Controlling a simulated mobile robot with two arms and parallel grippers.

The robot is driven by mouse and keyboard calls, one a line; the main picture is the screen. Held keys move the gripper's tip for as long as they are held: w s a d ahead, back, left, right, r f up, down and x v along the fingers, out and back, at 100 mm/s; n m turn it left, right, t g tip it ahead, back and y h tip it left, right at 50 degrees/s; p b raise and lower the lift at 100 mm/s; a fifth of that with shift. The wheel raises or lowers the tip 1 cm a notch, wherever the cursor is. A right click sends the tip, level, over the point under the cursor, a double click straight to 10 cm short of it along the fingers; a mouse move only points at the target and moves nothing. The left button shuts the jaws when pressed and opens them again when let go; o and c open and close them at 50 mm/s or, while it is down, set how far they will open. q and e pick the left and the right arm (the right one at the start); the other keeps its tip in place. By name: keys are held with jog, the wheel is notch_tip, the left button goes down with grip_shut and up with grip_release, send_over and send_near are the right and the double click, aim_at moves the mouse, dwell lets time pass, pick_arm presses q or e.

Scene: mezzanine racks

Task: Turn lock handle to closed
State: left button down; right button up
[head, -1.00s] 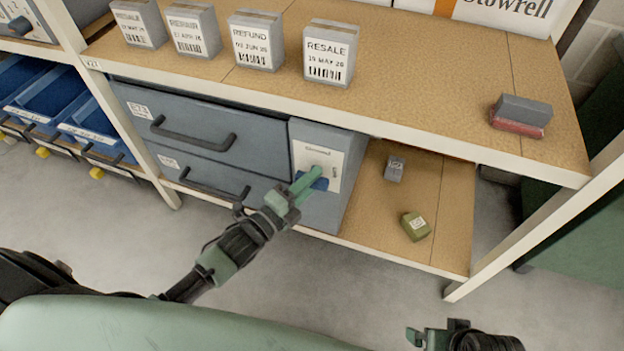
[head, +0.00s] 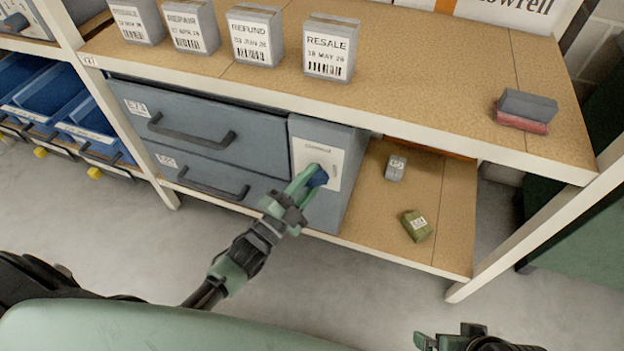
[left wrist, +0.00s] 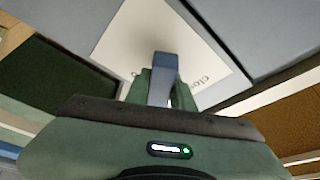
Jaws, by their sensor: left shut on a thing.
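The lock handle (head: 317,178) is a blue lever on a white label plate (head: 331,153) at the front of the grey drawer unit (head: 318,208). My left gripper (head: 307,180) is shut on the lock handle. In the left wrist view the handle (left wrist: 162,78) stands between the two green fingers, in front of the white plate (left wrist: 140,33), where part of a word starting "clo" shows. The fingers hide part of the handle and plate. My right gripper (head: 424,341) shows only partly at the bottom edge, away from the unit, and its jaws are unclear.
Grey labelled boxes (head: 330,50) stand on the upper shelf (head: 420,72), with a grey and red block (head: 524,110) at its right. A small grey box (head: 395,168) and a green box (head: 417,226) lie on the lower shelf. Blue bins (head: 92,128) are at left.

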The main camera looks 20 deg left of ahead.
pick_arm(q)
jog(key=n+t+y, duration=0.1)
jog(key=n, duration=0.2)
jog(key=n+t+y+b, duration=0.1)
jog(key=n, duration=0.3)
jog(key=shift+f, duration=0.1)
jog(key=n+y, duration=0.2)
jog(key=n, duration=0.2)
jog(key=n+t+y, duration=0.1)
jog(key=n+y, duration=0.1)
jog(key=n, duration=0.2)
jog(key=shift+n+y, duration=0.3)
jog(key=shift+n, duration=0.3)
jog(key=c, duration=1.2)
grip_release()
jog(key=v, duration=0.7)
jog(key=shift+s+f, duration=0.25)
jog(key=shift+s, duration=0.05)
